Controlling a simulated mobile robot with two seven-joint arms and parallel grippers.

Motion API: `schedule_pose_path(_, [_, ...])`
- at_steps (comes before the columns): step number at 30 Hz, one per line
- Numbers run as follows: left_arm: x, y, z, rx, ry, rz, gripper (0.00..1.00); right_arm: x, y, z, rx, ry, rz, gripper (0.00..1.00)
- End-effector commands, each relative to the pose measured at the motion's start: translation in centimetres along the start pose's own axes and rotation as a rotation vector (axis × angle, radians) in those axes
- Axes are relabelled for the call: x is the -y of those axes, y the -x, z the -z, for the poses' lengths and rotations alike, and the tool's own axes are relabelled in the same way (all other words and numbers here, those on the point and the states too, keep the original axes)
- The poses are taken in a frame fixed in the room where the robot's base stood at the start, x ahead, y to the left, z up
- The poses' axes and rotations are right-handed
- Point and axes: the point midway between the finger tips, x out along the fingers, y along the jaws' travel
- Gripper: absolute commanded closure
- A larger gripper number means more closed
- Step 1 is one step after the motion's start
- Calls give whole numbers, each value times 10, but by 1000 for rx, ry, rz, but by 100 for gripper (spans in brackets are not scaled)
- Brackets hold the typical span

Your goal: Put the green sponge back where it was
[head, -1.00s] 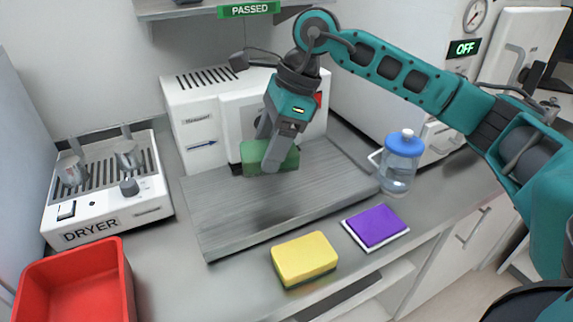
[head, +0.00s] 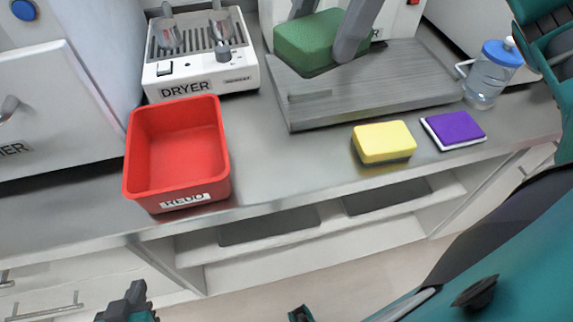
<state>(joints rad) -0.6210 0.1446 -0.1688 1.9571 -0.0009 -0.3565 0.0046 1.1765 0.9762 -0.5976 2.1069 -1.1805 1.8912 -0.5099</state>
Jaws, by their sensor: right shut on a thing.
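The green sponge (head: 306,42) is at the top of the head view, held over the grey ribbed board (head: 375,84). My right gripper (head: 328,38) is shut on it; most of this gripper is cut off by the top edge. The sponge appears raised above the board, and its far side is partly hidden by the fingers. A dark, teal-edged part of my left gripper (head: 128,303) shows at the bottom left, low in front of the counter. Its fingers are not clear enough to tell open from shut.
An empty red bin (head: 178,150) labelled REDO stands left, before the dryer (head: 200,78). A blue-lidded jar (head: 490,75) stands right. Bare counter lies between bin and yellow sponge.

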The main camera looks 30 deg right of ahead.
Motion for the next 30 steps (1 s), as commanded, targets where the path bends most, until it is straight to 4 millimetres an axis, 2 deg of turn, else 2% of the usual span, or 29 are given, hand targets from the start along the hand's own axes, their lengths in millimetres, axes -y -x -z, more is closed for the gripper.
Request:
schedule_pose_path(5, [0, -2, 0, -4, 1, -1, 100, -8, -5, 2, -9, 26, -10, 57])
schedule_pose_path(8, [-2, -4, -1, -7, 2, -5, 100, -9, -24, 10, -10, 25, -14, 57])
schedule_pose_path(18, [-9, -12, -5, -6, 10, -22, 100, -9, -108, 46, -10, 25, -14, 57])
schedule_pose_path(21, [-10, -13, -4, -6, 11, -25, 100, -8, -126, 54, -8, 25, -13, 57])
schedule_pose_path(30, [-12, -15, -4, -8, 10, -30, 100, -8, -150, 63, -8, 26, -10, 57])
